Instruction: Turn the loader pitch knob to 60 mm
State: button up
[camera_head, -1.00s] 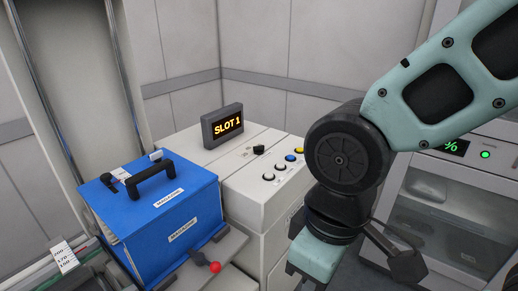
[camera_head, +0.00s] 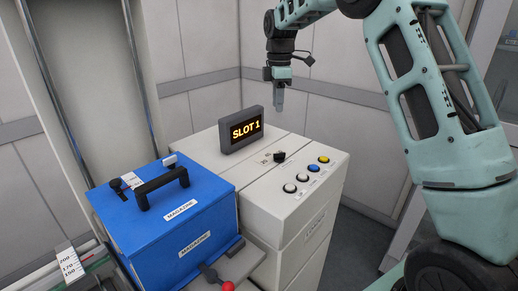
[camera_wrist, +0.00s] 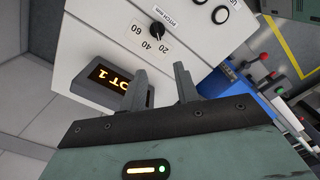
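The black pitch knob (camera_head: 279,157) sits on the white loader's (camera_head: 262,202) top panel, right of the SLOT 1 display (camera_head: 240,131). In the wrist view the knob (camera_wrist: 157,29) is beside the "PITCH mm" label and the marks 20, 40 and 60. Its pointer is too small to read surely. My gripper (camera_head: 279,104) hangs above and behind the knob, clear of the panel, pointing down. In the wrist view its two fingers (camera_wrist: 159,70) stand apart with nothing between them.
Several round buttons (camera_head: 314,169) in white, blue and yellow line the loader's front edge, close to the knob. A blue magazine box (camera_head: 165,225) with a black handle stands at the left. The raised display is close to the knob on its left. Air around my gripper is free.

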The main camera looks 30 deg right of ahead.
aim_at(279, 157)
notch_tip(279, 157, down, 17)
jog(key=p, duration=0.3)
jog(key=shift+w+d+f+p, duration=0.1)
jog(key=shift+f+p, duration=0.05)
jog(key=shift+p, duration=0.2)
grip_shut()
